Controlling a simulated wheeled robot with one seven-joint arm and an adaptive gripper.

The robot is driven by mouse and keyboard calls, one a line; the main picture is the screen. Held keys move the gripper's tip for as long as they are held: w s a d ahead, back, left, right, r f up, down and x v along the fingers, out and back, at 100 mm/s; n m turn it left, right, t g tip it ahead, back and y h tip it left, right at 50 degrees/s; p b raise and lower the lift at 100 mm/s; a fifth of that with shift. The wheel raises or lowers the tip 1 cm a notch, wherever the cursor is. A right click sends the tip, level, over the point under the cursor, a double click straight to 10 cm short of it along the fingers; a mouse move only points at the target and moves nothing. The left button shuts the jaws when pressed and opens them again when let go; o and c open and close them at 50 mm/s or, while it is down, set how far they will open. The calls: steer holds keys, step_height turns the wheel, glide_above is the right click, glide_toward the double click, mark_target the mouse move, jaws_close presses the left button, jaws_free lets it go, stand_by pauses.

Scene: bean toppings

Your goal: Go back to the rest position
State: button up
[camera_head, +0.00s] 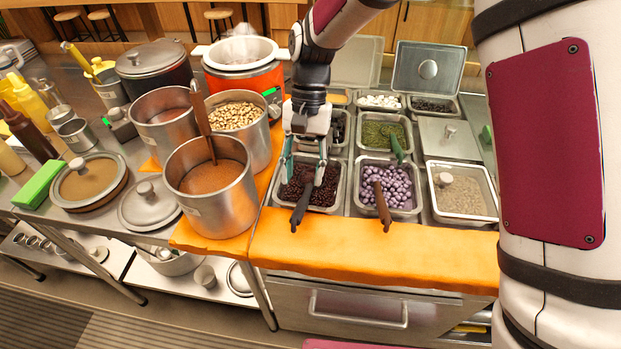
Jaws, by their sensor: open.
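My gripper (304,167) is open and points down over the metal tray of dark red beans (325,193), at the front left of the inset trays. Its two fingers stand apart on either side of that tray's near-left area. A dark-handled scoop (300,210) rests in the dark bean tray, its handle reaching over the front rim just below my fingers. I cannot tell whether a finger touches it. My arm comes down from the top of the picture, and a large white and maroon part of it fills the right side.
Right of the dark beans are a tray of purple beans (399,181) with a brown-handled scoop (382,207) and a lidded tray (462,197). Tall pots (212,205) stand close on the left. An orange cloth (370,255) covers the front edge and is mostly clear.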

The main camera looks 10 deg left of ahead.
steer(key=shift+v, duration=2.25)
steer(key=s+d+r+t, duration=0.2)
steer(key=s+d+r, duration=0.1)
steer(key=d+r, duration=0.4)
steer(key=s+d+r+t, duration=0.2)
steer(key=s+d+r, duration=0.1)
steer(key=d+r, duration=0.35)
steer(key=s+d+r+n+t, duration=0.1)
steer(key=s+d+t, duration=0.4)
steer(key=s+d, duration=0.7)
steer(key=shift+s+r, duration=0.3)
steer(key=shift+s, duration=0.85)
